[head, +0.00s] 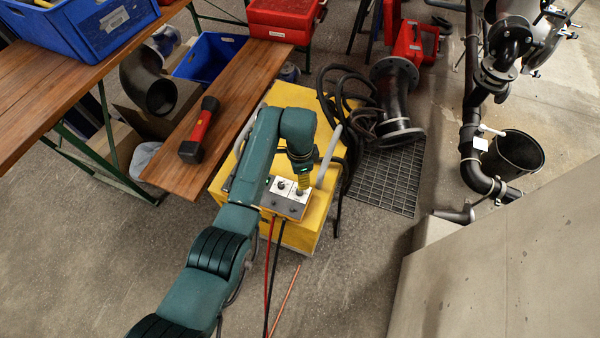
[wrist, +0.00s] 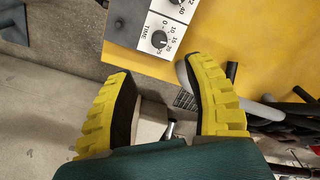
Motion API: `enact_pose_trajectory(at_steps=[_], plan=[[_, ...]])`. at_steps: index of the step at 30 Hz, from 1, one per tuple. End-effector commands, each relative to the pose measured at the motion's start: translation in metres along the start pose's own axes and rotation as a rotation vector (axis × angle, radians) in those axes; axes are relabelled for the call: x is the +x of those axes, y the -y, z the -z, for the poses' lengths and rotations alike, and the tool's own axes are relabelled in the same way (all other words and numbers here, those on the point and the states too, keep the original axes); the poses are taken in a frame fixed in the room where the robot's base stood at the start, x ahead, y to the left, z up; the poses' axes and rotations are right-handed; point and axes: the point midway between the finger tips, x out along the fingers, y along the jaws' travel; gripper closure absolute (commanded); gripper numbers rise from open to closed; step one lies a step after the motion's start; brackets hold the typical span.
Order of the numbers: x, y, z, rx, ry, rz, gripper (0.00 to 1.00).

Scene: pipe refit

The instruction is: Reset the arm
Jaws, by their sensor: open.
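My green arm reaches over the yellow box (head: 315,215) in the head view. My gripper (head: 302,188) has yellow ribbed fingers and points down beside a small control panel (head: 282,207). In the wrist view my gripper (wrist: 156,72) is open, with nothing between its fingers. The panel (wrist: 122,22) shows past the fingertips there, with a black dial (wrist: 159,39) marked TIME on a white plate. The dial appears apart from both fingers. Part of a second dial (wrist: 176,2) is cut off at the top edge.
Black hoses (head: 340,95) and a flanged pipe (head: 397,100) lie right of the box by a floor grating (head: 385,178). A bench board (head: 240,90) with a red-and-black torch (head: 198,130) is at left. A grey wall panel (head: 500,270) stands at lower right.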

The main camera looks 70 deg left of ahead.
Motion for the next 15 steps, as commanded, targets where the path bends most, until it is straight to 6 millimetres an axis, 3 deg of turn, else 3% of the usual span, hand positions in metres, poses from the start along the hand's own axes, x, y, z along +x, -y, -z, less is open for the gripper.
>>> enact_pose_trajectory(at_steps=[15], plan=[[-0.0077, -0.0006, -0.0003, 0.000, 0.001, -0.002, 0.47]])
